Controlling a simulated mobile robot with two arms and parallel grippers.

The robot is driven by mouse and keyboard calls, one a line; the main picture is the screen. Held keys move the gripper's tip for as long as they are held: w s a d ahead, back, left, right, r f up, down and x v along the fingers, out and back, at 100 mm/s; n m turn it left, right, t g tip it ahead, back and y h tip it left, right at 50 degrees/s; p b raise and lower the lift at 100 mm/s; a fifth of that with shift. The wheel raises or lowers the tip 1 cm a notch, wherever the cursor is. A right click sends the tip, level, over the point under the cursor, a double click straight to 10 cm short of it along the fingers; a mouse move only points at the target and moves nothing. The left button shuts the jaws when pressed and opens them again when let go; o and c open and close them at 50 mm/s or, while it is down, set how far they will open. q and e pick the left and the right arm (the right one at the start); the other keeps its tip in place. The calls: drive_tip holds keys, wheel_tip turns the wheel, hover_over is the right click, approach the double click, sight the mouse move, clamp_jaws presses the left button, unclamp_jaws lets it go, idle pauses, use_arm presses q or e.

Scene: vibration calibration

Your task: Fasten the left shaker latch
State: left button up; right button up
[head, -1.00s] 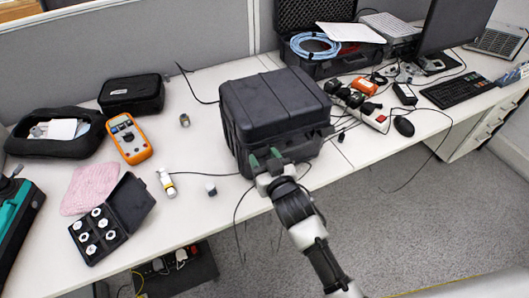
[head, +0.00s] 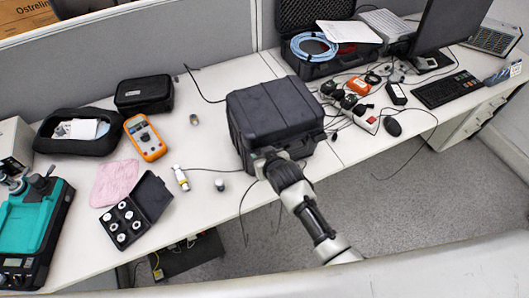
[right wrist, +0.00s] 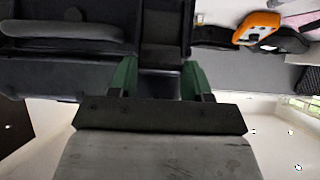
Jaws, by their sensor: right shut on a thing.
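The black shaker case (head: 275,110) stands on the white desk with its lid down. My right gripper (head: 262,157) is at the left part of its front face. In the right wrist view, the green fingers (right wrist: 158,78) are shut on a dark latch piece (right wrist: 160,52) at the case front. The fingers hide part of the latch, and I cannot tell whether it is fastened. My left gripper is out of view.
Left of the case are an orange multimeter (head: 145,137), a small open black box of white-topped parts (head: 124,224), a pink cloth (head: 114,183) and a teal instrument (head: 30,228). An open case with blue cable (head: 315,45) and a power strip (head: 365,120) lie to the right.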

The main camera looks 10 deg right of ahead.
idle(0.4)
drive_tip(key=o, duration=0.6)
drive_tip(key=shift+o, duration=0.2)
drive_tip(key=shift+r, duration=0.1)
drive_tip(key=b+v, duration=0.1)
drive_tip(key=v, duration=0.9)
drive_tip(key=shift+s+r, duration=0.2)
drive_tip(key=shift+s, duration=0.1)
drive_tip(key=shift+d, duration=0.1)
